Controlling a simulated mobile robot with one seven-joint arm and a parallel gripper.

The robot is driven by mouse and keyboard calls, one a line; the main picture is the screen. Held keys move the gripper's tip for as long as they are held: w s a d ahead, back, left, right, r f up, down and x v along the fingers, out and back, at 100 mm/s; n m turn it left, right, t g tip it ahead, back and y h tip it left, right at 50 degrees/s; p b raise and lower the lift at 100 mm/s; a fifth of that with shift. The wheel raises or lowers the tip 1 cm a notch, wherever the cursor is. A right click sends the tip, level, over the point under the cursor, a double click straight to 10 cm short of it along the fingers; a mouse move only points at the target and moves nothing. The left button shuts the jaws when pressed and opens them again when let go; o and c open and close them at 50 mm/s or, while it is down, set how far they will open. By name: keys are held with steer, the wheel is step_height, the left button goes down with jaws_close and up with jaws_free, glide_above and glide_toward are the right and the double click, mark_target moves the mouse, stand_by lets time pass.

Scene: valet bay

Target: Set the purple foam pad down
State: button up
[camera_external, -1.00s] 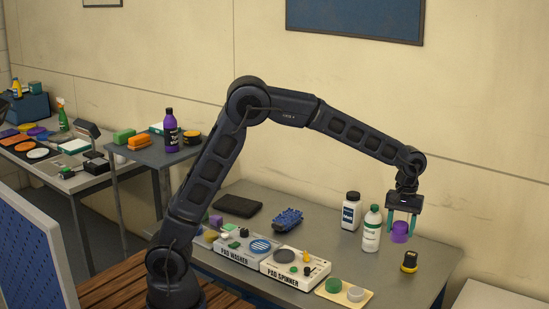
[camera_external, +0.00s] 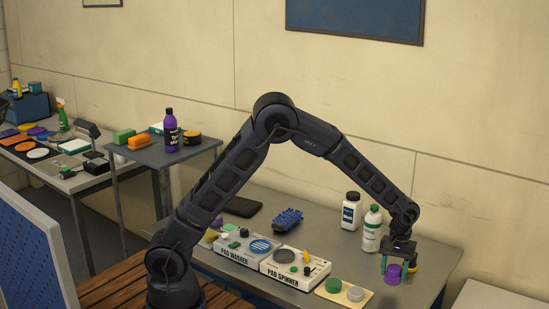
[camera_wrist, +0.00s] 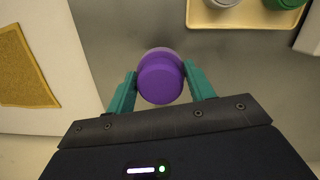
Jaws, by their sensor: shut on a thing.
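The purple foam pad (camera_external: 392,274) is a short round block between the teal fingers of my gripper (camera_external: 394,267), low over the right part of the grey table (camera_external: 432,262). In the wrist view the purple foam pad (camera_wrist: 160,79) sits between both fingertips of my gripper (camera_wrist: 160,88), which is shut on it. I cannot tell whether the pad's underside touches the table.
A white bottle with a green label (camera_external: 372,229) is close behind to the left. A cream tray (camera_external: 344,294) with green and grey pads and the pad spinner (camera_external: 296,269) lie left.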

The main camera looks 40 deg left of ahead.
mark_target(392, 280)
steer(key=shift+f, duration=2.1)
steer(key=shift+f, duration=0.1)
steer(key=o, duration=1)
steer(key=shift+c, duration=0.2)
